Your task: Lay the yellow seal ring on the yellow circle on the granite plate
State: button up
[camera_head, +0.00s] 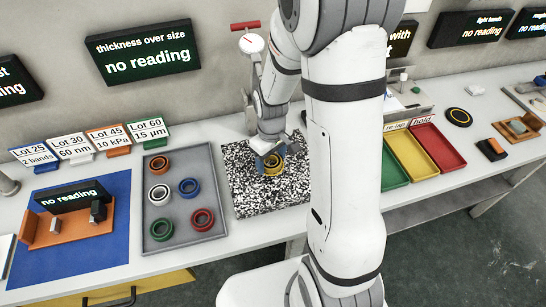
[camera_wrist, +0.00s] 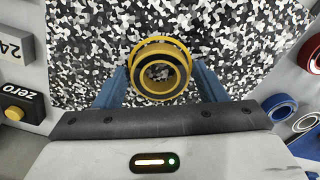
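The yellow seal ring (camera_wrist: 160,96) is low over the speckled granite plate (camera_wrist: 90,60) in the wrist view. A yellow circle (camera_wrist: 158,40) shows as an arc just beyond its far rim; the rest is hidden by the ring. I cannot tell whether the ring touches the plate. My gripper (camera_wrist: 161,74) has its blue fingers close against both sides of the ring and appears shut on it. In the head view my gripper (camera_head: 271,161) points down at the ring (camera_head: 273,168) on the middle of the granite plate (camera_head: 245,201).
A grey tray (camera_head: 169,218) with several coloured rings lies left of the plate. A blue mat (camera_head: 95,254) with an orange fixture is further left. Green, yellow and red bins (camera_head: 437,147) stand to the right. A black "zero" button box (camera_wrist: 18,106) is near the plate.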

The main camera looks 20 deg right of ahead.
jog(key=shift+o, duration=1.1)
jog(key=shift+r, duration=0.15)
notch_tip(320, 180, up, 11)
jog(key=s+r+m+t, duration=0.1)
jog(key=s+r+m, duration=0.1)
jog(key=s+r, duration=0.2)
jog(key=s+r+m+t, duration=0.2)
jog(key=s+r+m, duration=0.1)
jog(key=s, duration=0.7)
jog(key=shift+d+r, duration=0.35)
jog(key=shift+r, duration=0.45)
